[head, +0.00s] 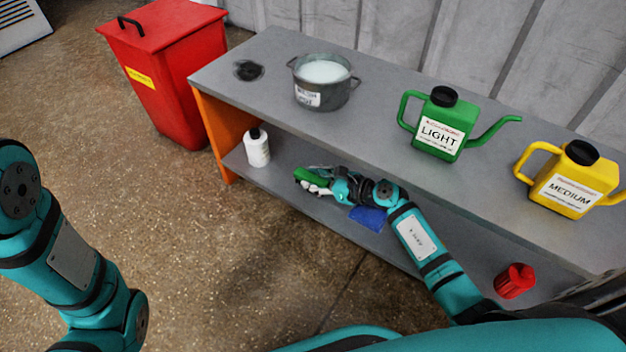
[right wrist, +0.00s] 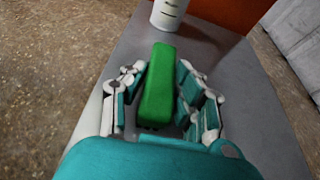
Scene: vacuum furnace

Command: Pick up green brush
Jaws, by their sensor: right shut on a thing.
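The green brush (head: 309,178) is at the lower shelf of the grey bench, right of a white bottle. My right gripper (head: 316,188) reaches in from the right and is shut on it. In the right wrist view, the brush's green block (right wrist: 157,88) lies lengthwise between the two fingers of my right gripper (right wrist: 160,95).
The white bottle (head: 257,148) stands on the lower shelf (head: 285,160), and also shows in the right wrist view (right wrist: 169,14). A blue cloth (head: 368,218) and a red object (head: 515,281) are there too. The bench top (head: 385,100) overhangs, carrying a pot (head: 325,82) and green and yellow cans.

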